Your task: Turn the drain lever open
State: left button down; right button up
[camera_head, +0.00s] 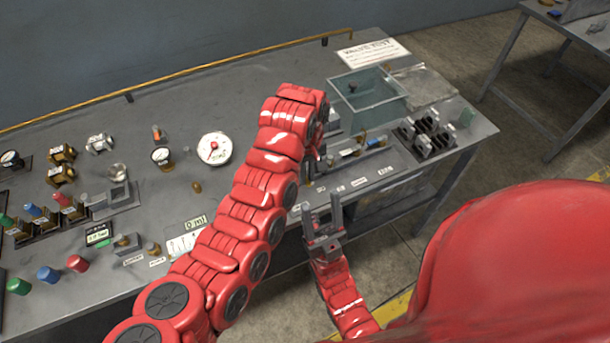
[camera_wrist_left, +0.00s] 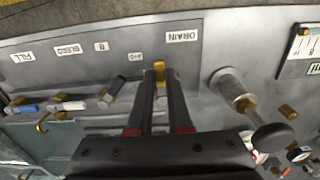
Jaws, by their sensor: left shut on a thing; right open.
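In the left wrist view, the DRAIN label (camera_wrist_left: 182,36) is on the panel just beyond the fingertips. My left gripper (camera_wrist_left: 160,80) is shut on a brass-coloured piece below that label, apparently the drain lever (camera_wrist_left: 160,69). The fingers hide most of it, so its angle is hard to tell. In the head view, my left arm hides that lever and most of the gripper. My right gripper (camera_head: 324,222) is open and empty in front of the bench's front edge, below the label strip.
Blue, white and grey levers stand left of the fingers in the wrist view, near the BLEED label (camera_wrist_left: 67,49). A metal cylinder with a dark knob (camera_wrist_left: 238,95) stands close on the right. A clear tank (camera_head: 366,98) and a white gauge (camera_head: 215,148) are on the bench.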

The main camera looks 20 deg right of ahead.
aim_at(307, 180)
dwell(0.5)
pick_arm(q)
jog(key=c, duration=0.8)
grip_release()
jog(key=shift+c, duration=0.2)
jog(key=shift+r, duration=0.3)
notch_tip(307, 180, up, 17)
jog(key=shift+b, duration=0.3)
jog(key=shift+f, duration=0.2)
